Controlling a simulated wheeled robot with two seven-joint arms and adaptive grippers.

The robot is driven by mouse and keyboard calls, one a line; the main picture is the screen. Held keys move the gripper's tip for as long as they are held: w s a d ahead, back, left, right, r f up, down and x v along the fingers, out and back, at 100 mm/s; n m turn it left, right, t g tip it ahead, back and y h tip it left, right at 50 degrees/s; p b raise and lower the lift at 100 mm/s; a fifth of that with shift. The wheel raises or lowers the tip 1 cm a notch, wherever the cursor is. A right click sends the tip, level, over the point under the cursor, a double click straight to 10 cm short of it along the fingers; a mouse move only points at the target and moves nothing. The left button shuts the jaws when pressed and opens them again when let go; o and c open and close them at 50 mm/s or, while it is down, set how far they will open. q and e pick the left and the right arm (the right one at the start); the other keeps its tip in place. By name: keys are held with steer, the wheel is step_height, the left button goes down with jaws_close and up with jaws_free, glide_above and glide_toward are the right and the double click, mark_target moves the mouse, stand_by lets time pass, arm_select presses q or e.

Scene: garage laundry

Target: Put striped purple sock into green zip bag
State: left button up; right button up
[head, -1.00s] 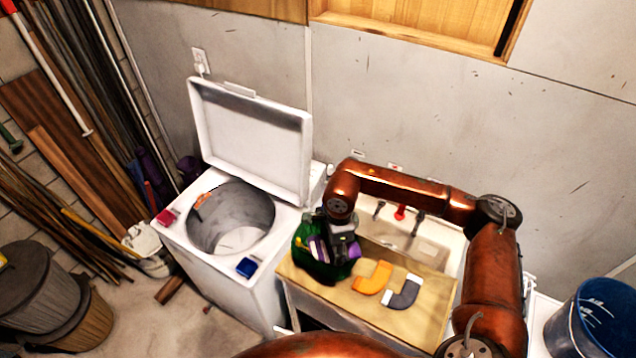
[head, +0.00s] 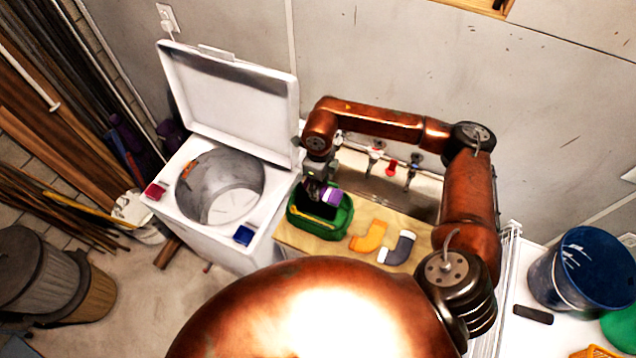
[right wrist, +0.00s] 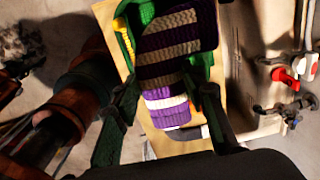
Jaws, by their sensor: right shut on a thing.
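The purple and cream striped sock (head: 332,196) is gripped by my right gripper (head: 318,182) over the green zip bag (head: 325,232). In the right wrist view the sock (right wrist: 172,48) sits between the two fingers of my right gripper (right wrist: 165,100). The bag stands on the wooden board and shows a yellow zip edge. Part of its green side also shows behind the sock in the wrist view (right wrist: 143,12). I cannot tell whether the sock's lower end is inside the bag. My left gripper is out of view.
An orange sock (head: 369,236) and a grey sock (head: 398,249) lie right of the bag on the board (head: 345,250). Taps stand behind. An open washer (head: 190,226) is at left, with a blue box (head: 243,235) on its rim. A blue bucket (head: 590,268) is at right.

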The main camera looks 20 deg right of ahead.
mark_target(319, 206)
steer(key=shift+f, duration=0.9)
steer(key=shift+f+b, duration=0.45)
steer(key=shift+f, duration=0.4)
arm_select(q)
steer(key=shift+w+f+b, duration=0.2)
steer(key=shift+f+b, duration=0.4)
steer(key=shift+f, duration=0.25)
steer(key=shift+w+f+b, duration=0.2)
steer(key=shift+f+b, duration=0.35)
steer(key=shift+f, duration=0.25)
arm_select(e)
steer(key=shift+f, duration=1.2)
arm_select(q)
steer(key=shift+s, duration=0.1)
arm_select(e)
steer(key=o, duration=1.2)
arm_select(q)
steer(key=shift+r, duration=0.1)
arm_select(e)
steer(key=shift+r, duration=0.15)
steer(key=shift+r+p, duration=1.55)
steer(key=shift+r, duration=2.9)
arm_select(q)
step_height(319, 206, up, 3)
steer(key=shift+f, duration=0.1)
